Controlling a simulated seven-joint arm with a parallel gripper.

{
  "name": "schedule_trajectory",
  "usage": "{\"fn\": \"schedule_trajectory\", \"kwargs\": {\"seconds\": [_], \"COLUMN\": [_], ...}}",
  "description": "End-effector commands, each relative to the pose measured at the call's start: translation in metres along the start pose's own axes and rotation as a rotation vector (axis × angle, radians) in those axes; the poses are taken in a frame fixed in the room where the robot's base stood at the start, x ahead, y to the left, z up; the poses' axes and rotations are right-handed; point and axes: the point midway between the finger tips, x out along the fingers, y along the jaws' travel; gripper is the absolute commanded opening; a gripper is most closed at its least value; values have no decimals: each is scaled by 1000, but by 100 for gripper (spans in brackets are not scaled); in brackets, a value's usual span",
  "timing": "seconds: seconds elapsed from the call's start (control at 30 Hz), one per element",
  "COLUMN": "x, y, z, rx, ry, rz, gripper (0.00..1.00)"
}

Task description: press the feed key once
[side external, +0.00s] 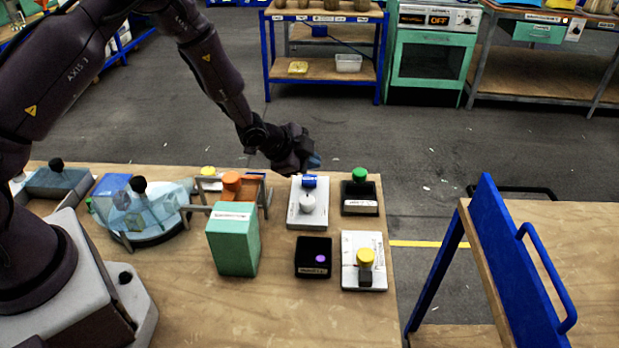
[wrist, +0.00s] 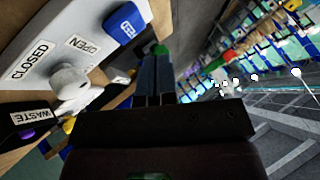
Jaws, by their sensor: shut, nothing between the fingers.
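A blue key (side external: 309,182) sits at the far end of a white plate (side external: 296,213) that also carries a white round knob (side external: 307,203). In the wrist view the blue key (wrist: 125,23) bears a short white label that I cannot read surely. The plate (wrist: 60,45) has CLOSED and OPEN labels beside the knob (wrist: 70,80). My gripper (side external: 313,161) is shut and empty, above and just beyond the blue key in the side view. In the wrist view its fingers (wrist: 155,75) point past the key, apart from it.
A black box with a green button (side external: 360,175) stands right of the plate. A black WASTE box with a purple button (side external: 320,258) and a white plate with a yellow knob (side external: 365,257) stand nearer. A green box (side external: 233,243) and an orange knob (side external: 232,181) are to the left.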

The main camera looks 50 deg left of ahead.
Motion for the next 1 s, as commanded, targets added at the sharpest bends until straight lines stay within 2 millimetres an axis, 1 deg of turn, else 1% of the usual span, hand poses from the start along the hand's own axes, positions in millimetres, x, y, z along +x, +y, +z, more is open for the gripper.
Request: {"fn": "schedule_trajectory", "kwargs": {"seconds": [0.1, 0.23, 1.0], "x": [6, 9, 9], "y": [5, 7, 6], "z": [4, 6, 6], "rx": [1, 1, 0], "ry": [-1, 0, 0], "rz": [1, 0, 0], "gripper": [0, 0, 0]}}
